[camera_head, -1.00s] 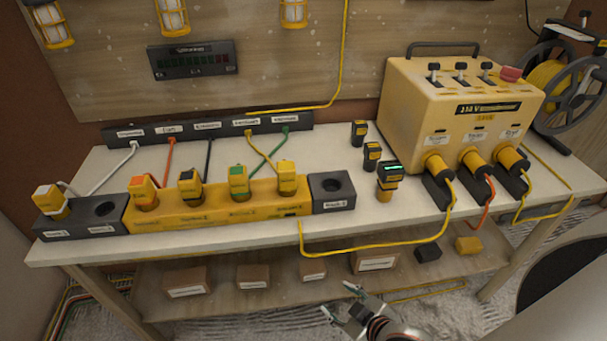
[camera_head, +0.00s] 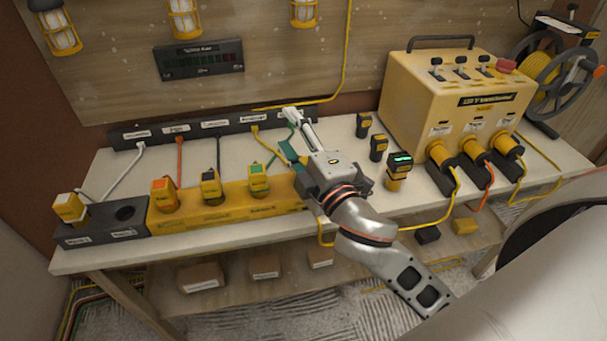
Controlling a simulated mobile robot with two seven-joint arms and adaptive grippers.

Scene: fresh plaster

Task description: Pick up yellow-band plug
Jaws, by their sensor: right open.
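The yellow-band plug, seen earlier at the right end of the yellow socket strip (camera_head: 225,215), is now hidden behind my right gripper and wrist. Its yellow cable (camera_head: 266,143) runs from the black rail towards the gripper. My right gripper (camera_head: 290,134) is open over the right end of the strip, its fingers pointing to the back of the bench. Whether the plug is between the fingers cannot be seen. The green-band plug (camera_head: 258,180), a black-band plug (camera_head: 210,187) and an orange-band plug (camera_head: 164,193) stand in the strip left of it. My left gripper is out of view.
A white-topped plug (camera_head: 70,208) stands in the black block (camera_head: 100,234) at far left. Several small black-and-yellow devices, one with a lit display (camera_head: 399,170), stand right of my gripper. The yellow transformer box (camera_head: 445,100) stands behind them.

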